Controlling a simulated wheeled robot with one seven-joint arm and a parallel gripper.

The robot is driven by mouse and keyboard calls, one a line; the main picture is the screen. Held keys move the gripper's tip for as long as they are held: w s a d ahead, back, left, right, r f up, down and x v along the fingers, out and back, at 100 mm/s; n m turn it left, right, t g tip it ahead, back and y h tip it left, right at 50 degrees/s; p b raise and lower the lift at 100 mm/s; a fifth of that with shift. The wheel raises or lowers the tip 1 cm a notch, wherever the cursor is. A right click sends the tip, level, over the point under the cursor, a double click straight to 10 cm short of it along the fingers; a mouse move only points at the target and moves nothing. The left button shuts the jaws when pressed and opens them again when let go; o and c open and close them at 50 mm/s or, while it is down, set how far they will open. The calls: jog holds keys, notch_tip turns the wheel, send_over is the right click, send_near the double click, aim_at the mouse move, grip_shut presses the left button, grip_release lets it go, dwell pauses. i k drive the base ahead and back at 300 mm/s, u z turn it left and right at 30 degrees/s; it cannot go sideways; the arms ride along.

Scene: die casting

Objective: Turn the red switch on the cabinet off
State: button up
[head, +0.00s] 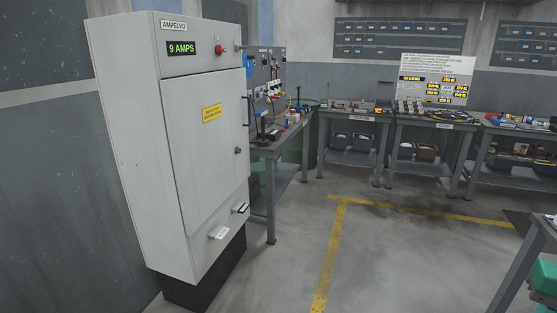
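A tall light-grey cabinet (207,150) stands at the left of the head view, on a dark base. Its top panel has a label reading "AMPELVO" and a lit green display (181,48) reading "9 AMPS". A small red switch (221,50) sits on the front panel to the right of the display; its exact position is too small to tell. The cabinet door is shut and has a yellow label (212,113). My gripper is not in view.
A workbench (262,152) with tools stands just right of the cabinet. More benches (433,122) line the back wall, and a table edge (530,250) shows at the lower right. The grey floor (285,270) before the cabinet is clear, with yellow lines (337,235).

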aim_at(218, 50)
jog(key=u, duration=0.15)
jog(key=i, duration=2.65)
jog(key=u, duration=0.1)
